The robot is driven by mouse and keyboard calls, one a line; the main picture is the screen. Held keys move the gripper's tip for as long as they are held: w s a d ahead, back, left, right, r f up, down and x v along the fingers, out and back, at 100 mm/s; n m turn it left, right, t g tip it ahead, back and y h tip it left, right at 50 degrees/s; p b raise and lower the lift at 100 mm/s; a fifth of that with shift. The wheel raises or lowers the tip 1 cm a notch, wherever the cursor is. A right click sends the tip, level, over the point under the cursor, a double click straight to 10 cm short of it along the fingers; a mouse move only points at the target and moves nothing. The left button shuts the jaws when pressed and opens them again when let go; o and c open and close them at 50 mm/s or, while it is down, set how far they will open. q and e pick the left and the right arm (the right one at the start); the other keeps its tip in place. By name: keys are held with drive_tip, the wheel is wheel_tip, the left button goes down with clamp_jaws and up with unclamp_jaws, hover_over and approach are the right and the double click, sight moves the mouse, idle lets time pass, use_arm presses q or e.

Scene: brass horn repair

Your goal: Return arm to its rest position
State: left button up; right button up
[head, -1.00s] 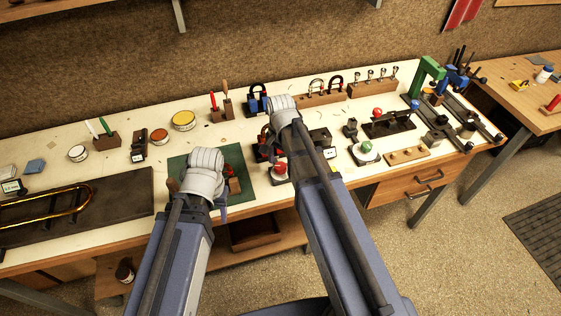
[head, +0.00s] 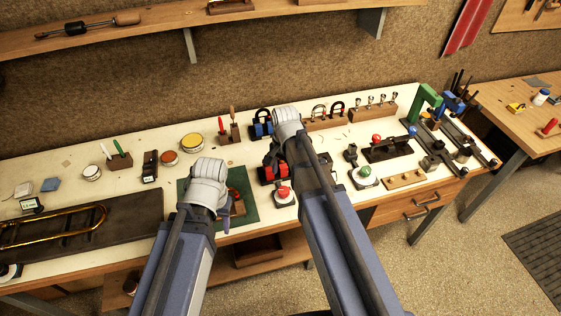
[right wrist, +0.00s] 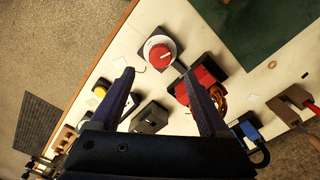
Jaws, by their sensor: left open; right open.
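My left arm reaches over the green mat (head: 250,207) at the bench's front. Its gripper (head: 226,222) is mostly hidden behind its own wrist in the head view, with one bluish finger showing. My right arm reaches over the middle of the bench. Its gripper shows in the right wrist view (right wrist: 156,80), open, with nothing between the fingers. Beyond those fingers lie a red-knobbed device (right wrist: 160,52) and a red block-like item (right wrist: 205,78). The red knob also shows in the head view (head: 284,192). Contact between fingers and bench items cannot be made out.
The white bench (head: 60,175) is crowded. A brass tube (head: 60,225) lies on a dark board at left. Tins, padlock-shaped items and a wooden tool rack (head: 372,114) stand behind. A green-knobbed device (head: 365,176) and a metal frame stand right. A shelf (head: 150,30) hangs above.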

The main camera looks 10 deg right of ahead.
drive_tip(key=s+a+f+n+h+b, duration=0.1)
drive_tip(key=s+a+f+n+b, duration=0.2)
drive_tip(key=s+a+n, duration=0.7)
drive_tip(key=s+n, duration=0.3)
drive_tip(key=n, duration=0.1)
drive_tip(key=shift+s+a, duration=0.2)
drive_tip(key=shift+s, duration=0.15)
